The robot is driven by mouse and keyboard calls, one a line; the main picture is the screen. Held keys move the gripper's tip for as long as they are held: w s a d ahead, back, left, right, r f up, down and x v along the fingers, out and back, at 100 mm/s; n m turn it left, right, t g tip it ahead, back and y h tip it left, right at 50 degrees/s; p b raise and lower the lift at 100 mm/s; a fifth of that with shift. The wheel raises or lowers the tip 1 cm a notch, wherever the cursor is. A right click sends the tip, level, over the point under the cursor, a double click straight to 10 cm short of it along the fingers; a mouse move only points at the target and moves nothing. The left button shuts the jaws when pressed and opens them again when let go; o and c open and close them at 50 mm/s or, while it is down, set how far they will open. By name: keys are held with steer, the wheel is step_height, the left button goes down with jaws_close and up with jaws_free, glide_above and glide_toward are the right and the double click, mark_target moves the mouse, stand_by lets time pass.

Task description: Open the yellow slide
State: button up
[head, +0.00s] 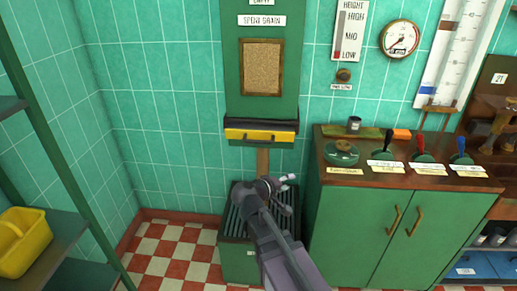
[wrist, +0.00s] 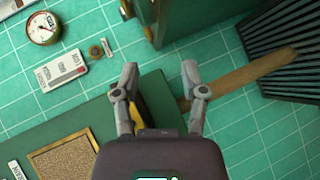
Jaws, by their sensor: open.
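The yellow slide (head: 258,135) is a flat yellow front under a dark ledge, at the bottom of the green wall panel labelled "SPENT GRAIN". A dark handle-like piece shows on its front. My gripper (head: 283,181) is open and empty, lower than the slide and a little to its right in the head view. In the wrist view, my gripper (wrist: 160,80) has its two fingers spread, and a sliver of the yellow slide (wrist: 140,113) shows beside the left finger. The finger and gripper body hide most of it there. I see no contact with it.
A wooden strip (head: 262,161) runs from below the slide toward a green grated bin (head: 236,252). A green cabinet (head: 360,225) with coloured levers stands close on the right. A shelf with a yellow tub (head: 24,247) is at left. Checkered floor between is clear.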

mark_target(259, 142)
steer(key=a+r+n+t+b, duration=0.1)
steer(key=a+n+t, duration=0.1)
steer(key=a, duration=0.3)
steer(key=a+r+n+t+y+b, duration=0.1)
steer(key=a+r+t, duration=0.1)
steer(key=a, duration=0.3)
steer(key=a+r+n+t+b, duration=0.1)
steer(key=a+r+n+t, duration=0.1)
steer(key=a+t, duration=0.2)
steer(key=shift+s+a+r+n, duration=0.15)
steer(key=shift+a+r+n, duration=0.15)
steer(key=shift+a, duration=0.6)
steer(key=p+x, duration=0.1)
steer(key=x, duration=0.6)
steer(key=p+x, duration=0.1)
steer(key=x, duration=0.6)
steer(key=shift+a+f, duration=0.1)
steer(key=shift+f, duration=0.15)
jaws_close()
